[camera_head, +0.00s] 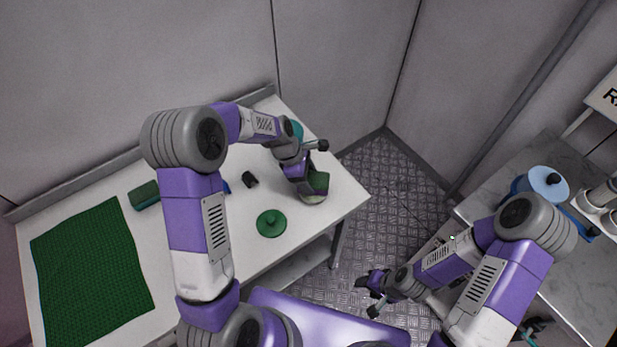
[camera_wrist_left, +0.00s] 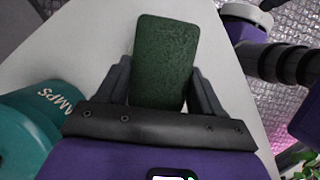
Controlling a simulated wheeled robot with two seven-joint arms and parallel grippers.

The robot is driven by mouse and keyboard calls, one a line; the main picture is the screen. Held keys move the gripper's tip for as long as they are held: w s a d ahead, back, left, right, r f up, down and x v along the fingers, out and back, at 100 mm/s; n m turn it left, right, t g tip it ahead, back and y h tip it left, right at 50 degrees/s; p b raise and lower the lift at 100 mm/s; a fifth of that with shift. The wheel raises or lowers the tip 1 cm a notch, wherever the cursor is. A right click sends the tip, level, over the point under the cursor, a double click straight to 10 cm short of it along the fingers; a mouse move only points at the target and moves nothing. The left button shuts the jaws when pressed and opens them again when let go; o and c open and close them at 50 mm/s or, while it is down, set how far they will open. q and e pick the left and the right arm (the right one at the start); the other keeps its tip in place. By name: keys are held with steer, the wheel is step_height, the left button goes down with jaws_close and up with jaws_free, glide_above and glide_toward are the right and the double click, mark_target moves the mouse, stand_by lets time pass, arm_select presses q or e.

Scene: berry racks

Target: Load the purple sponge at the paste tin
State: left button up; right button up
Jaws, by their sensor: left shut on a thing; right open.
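My left gripper (camera_head: 309,180) is low over the right end of the white table. In the left wrist view, its fingers are shut on a sponge (camera_wrist_left: 165,60) with a dark green rough face. The sponge also shows in the head view (camera_head: 319,181); whether its other side is purple is hidden. A pale grey-green rounded shape (camera_head: 313,199) shows just below it; I cannot tell whether this is the paste tin. My right gripper (camera_head: 373,292) is open and empty, off the table to the right.
A teal canister (camera_wrist_left: 25,125) marked "AMPS" stands close to my left gripper. On the table are a green lid-like disc (camera_head: 271,223), a small black object (camera_head: 250,180), a green-and-teal block (camera_head: 145,195) and a green mat (camera_head: 90,270). A blue pot (camera_head: 543,184) stands on the right counter.

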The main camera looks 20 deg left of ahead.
arm_select(q)
steer(key=shift+f+b, duration=0.3)
steer(key=shift+f, duration=0.25)
stand_by(0.4)
steer(key=shift+s, duration=0.1)
stand_by(1.2)
step_height(320, 180, up, 7)
steer(key=p, duration=0.7)
stand_by(0.4)
stand_by(0.5)
